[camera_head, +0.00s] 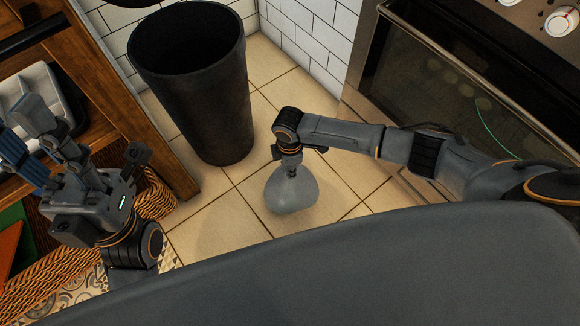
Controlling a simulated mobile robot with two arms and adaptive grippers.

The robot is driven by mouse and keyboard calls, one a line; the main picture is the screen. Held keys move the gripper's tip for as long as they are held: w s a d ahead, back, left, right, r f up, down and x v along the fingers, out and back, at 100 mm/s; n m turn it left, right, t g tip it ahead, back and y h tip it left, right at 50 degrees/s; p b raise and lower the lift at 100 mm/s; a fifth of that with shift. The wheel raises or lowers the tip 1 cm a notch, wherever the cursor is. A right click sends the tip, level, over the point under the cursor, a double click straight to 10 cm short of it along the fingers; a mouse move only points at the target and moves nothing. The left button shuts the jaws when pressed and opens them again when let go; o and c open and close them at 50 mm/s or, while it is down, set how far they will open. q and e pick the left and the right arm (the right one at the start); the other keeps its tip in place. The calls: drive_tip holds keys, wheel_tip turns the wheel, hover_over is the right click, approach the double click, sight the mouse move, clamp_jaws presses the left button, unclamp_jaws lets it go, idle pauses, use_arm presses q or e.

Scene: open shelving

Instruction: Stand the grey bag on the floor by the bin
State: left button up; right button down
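The grey bag (291,192) is a rounded, smooth sack with a narrow neck, upright over the tiled floor in the middle of the head view. My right gripper (291,169) points down and is shut on the bag's neck. Its fingertips are small and partly hidden by the wrist. I cannot tell whether the bag's base touches the floor. The black bin (205,95) stands upright on the floor behind and left of the bag, with a gap between them. My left gripper (88,150) is open and empty at the left, in front of the wooden shelving.
The wooden shelving (135,95) with a white tray (40,80) and wicker baskets (150,200) is on the left. An oven (450,90) stands on the right. White brick-tiled walls (312,35) are behind. Bare floor tiles (215,215) lie around the bag.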

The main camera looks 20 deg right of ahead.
drive_tip(key=shift+f, duration=0.15)
drive_tip(key=c, duration=1.1)
unclamp_jaws()
drive_tip(key=shift+c, duration=0.2)
